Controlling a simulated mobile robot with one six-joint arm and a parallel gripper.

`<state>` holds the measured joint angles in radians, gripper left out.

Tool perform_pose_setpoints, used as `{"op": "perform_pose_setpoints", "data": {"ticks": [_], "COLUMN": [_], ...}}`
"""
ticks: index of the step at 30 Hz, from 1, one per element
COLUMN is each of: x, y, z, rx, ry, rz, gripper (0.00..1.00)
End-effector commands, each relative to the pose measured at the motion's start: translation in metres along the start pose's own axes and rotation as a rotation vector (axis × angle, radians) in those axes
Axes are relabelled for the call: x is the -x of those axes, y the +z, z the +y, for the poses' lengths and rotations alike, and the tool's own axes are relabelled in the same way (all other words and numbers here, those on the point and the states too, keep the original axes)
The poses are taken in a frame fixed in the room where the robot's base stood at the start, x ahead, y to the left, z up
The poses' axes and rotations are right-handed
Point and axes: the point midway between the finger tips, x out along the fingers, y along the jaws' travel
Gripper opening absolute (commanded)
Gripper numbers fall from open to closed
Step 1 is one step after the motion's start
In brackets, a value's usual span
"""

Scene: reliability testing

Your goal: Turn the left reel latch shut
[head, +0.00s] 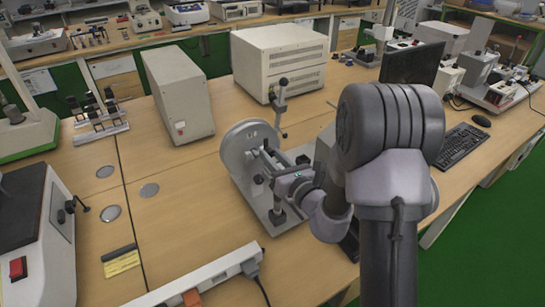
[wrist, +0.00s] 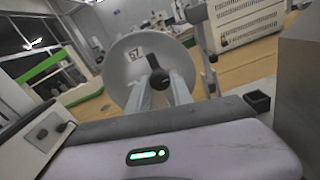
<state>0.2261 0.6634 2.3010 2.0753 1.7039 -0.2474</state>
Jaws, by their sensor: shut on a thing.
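The reel device stands on the wooden bench, with a pale round reel disc (head: 240,143) upright on a grey metal base (head: 285,226). My gripper (head: 271,178) reaches in from the right at the disc's near side. In the wrist view, the disc (wrist: 127,62) carries a "57" label. There my two grey fingers (wrist: 160,92) are closed around a dark latch knob (wrist: 157,75) in front of the disc. The knob's top shows between the fingers; its lower part is hidden. In the head view, my gripper and arm partly cover the latch area.
An upright post with a dark knob (head: 280,92) stands behind the disc, and a short one (head: 277,208) at the base's near end. A beige box (head: 178,93) and vented cabinet (head: 280,62) stand behind. A power strip (head: 205,275) lies in front. Bench is clear left of the disc.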

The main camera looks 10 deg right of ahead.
Motion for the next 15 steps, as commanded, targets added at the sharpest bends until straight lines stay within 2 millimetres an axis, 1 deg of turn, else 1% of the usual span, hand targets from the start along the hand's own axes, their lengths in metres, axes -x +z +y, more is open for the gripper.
{"op": "perform_pose_setpoints", "data": {"ticks": [5, 15], "x": [0.0002, 0.0003], "y": [-0.0017, -0.0019], "z": [-0.0003, -0.0008], "rx": [0.073, 0.306], "ry": [0.000, 0.000], "rz": [0.001, 0.001], "gripper": [0.00, 0.00]}}
